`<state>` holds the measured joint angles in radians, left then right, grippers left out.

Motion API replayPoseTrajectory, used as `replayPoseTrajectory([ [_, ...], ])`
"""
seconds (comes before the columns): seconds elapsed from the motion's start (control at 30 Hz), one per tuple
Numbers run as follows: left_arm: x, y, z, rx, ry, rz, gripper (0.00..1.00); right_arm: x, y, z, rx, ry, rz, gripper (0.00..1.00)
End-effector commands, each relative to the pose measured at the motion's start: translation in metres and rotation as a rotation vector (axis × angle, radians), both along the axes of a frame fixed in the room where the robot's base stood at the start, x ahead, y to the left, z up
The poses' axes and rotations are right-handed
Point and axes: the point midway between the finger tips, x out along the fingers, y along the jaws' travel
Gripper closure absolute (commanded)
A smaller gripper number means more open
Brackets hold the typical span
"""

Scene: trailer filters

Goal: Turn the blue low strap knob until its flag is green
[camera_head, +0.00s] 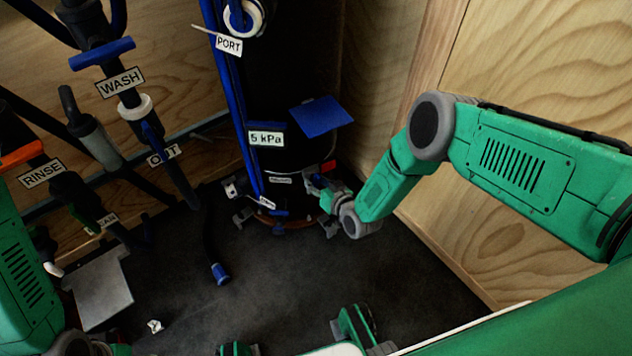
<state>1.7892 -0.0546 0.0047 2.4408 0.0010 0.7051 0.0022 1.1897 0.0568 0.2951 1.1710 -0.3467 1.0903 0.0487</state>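A tall black filter cylinder (285,95) with blue strips stands at the back centre. Low on its right side is a small red flag (329,166); no green flag shows there. A small blue part, seemingly the low strap knob (319,181), sits just below the flag and is partly hidden by my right gripper (322,192). The gripper reaches in from the right and is at the knob, touching or very close. Its fingers are too small and dark to tell whether they are closed on it. My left arm enters at the left edge; its gripper is not visible.
A blue plate (320,116) juts from the cylinder above my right gripper. Wooden walls stand close at the right. Pipes labelled WASH (120,82), RINSE and OUT fill the left. A hose with a blue end (220,273) hangs over the dark, mostly clear floor.

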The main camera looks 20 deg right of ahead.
Motion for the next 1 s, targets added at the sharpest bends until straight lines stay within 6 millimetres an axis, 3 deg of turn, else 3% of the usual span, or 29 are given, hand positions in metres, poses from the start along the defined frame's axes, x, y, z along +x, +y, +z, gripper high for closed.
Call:
replayPoseTrajectory([
  [0.43,-0.001,0.000,0.001,0.000,-0.003,0.000,0.34,-0.008,-0.002,0.004,0.001,-0.001,0.001,0.69],
  [1.0,-0.001,0.000,0.001,0.000,-0.003,0.000,0.34,-0.097,-0.029,0.039,-0.001,0.001,-0.001,0.69],
])
